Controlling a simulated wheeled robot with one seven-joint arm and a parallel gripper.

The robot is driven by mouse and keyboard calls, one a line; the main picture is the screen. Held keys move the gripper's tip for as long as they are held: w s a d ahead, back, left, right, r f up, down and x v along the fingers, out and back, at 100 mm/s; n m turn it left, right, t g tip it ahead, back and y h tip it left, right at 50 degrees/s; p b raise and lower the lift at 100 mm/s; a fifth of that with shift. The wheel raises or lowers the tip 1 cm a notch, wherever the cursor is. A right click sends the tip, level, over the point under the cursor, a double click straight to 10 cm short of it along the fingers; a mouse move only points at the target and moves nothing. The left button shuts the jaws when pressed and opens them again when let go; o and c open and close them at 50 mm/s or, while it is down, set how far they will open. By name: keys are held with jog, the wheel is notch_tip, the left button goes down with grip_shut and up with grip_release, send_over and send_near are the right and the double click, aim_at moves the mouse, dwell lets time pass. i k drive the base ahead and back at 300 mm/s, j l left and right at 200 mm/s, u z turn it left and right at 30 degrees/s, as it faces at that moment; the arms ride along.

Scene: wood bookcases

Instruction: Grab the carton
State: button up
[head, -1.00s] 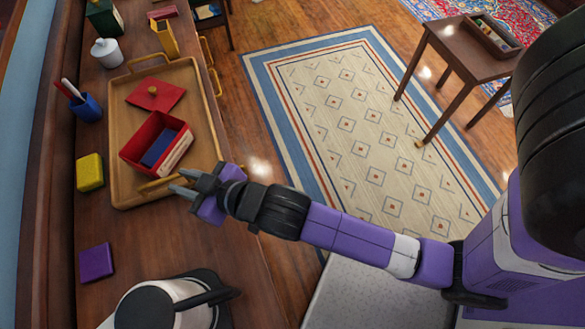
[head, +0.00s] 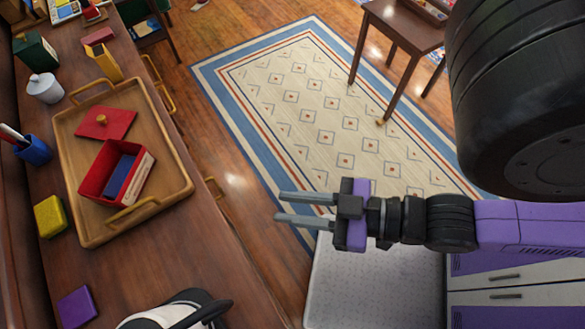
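I cannot tell for certain which thing is the carton. A tall yellow box (head: 104,63) with a slanted top stands behind the tray, at the upper left of the head view. A dark green box (head: 36,53) with a peaked top stands farther left on the same wooden surface. My gripper (head: 278,207) points left, its two grey fingers apart with nothing between them. It appears over the floor and rug, to the right of the wooden surface and well away from both boxes.
A wooden tray (head: 178,190) holds a red box (head: 92,180) and a red lid (head: 105,124). A white jar (head: 45,88), blue cup (head: 33,150), yellow block (head: 50,216) and purple square (head: 77,307) stand nearby.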

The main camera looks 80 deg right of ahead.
aim_at(100, 53)
jog(key=l+u, duration=0.25)
jog(key=u, duration=0.2)
jog(key=i+l+u, duration=0.1)
jog(key=l+u, duration=0.25)
jog(key=u, duration=0.15)
jog(key=l+u, duration=0.1)
jog(key=l, duration=0.45)
jog(key=k+l+u, duration=0.1)
jog(key=l, duration=0.5)
jog(key=l+u, duration=0.1)
jog(key=l, duration=0.45)
jog(key=k+l+u, duration=0.1)
jog(key=l, duration=0.45)
jog(key=i+l, duration=0.3)
jog(key=i, duration=0.05)
